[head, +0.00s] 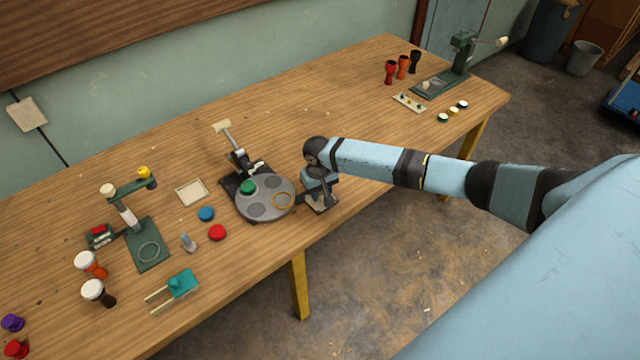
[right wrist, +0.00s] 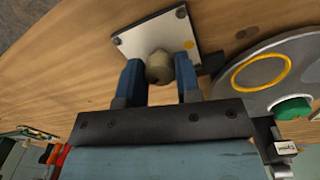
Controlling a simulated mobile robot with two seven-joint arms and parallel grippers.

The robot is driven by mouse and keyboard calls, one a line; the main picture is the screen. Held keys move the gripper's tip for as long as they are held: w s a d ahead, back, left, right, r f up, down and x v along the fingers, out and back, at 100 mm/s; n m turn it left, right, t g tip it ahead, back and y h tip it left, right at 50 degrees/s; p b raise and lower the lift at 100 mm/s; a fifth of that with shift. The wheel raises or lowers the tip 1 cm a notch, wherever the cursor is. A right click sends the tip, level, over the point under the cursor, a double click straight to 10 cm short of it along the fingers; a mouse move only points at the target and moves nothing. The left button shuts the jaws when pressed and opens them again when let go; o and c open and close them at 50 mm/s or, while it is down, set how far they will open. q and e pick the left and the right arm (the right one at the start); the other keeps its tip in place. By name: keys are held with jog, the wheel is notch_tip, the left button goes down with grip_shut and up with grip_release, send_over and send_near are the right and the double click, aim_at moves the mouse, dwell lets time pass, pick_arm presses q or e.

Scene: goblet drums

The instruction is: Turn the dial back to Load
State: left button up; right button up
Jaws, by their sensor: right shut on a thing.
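The dial is a pale rounded knob (right wrist: 158,68) on a square white plate (right wrist: 135,40) with an orange dot. My right gripper (right wrist: 158,63) has its blue fingers on both sides of the knob and is shut on it. In the head view, my right gripper (head: 319,190) is at the table's front edge, over the dial plate (head: 322,207), and mostly hides it. I cannot read any Load mark or tell which way the dial points. My left gripper is not in view.
A grey round turntable (head: 266,197) with a green disc (head: 247,187) and a yellow ring (head: 282,200) stands just left of the dial. A lever press (head: 238,160) rises behind it. Blue (head: 206,214) and red (head: 217,232) discs lie further left.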

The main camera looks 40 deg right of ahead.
jog(key=n+p, duration=0.1)
jog(key=n, duration=0.2)
jog(key=shift+r+p, duration=0.2)
jog(key=shift+p, duration=0.15)
jog(key=shift+n+p, duration=0.45)
jog(key=shift+n, duration=0.35)
jog(key=n+p, duration=0.1)
jog(key=n, duration=0.2)
jog(key=shift+d+f+n, duration=0.1)
jog(key=shift+n, duration=0.2)
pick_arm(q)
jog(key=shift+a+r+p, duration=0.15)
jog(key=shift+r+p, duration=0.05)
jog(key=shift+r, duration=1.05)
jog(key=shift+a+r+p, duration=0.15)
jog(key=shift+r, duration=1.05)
pick_arm(e)
jog(key=shift+n, duration=1.6)
jog(key=shift+w+n, duration=0.1)
jog(key=shift+n, duration=0.2)
jog(key=o, duration=0.9)
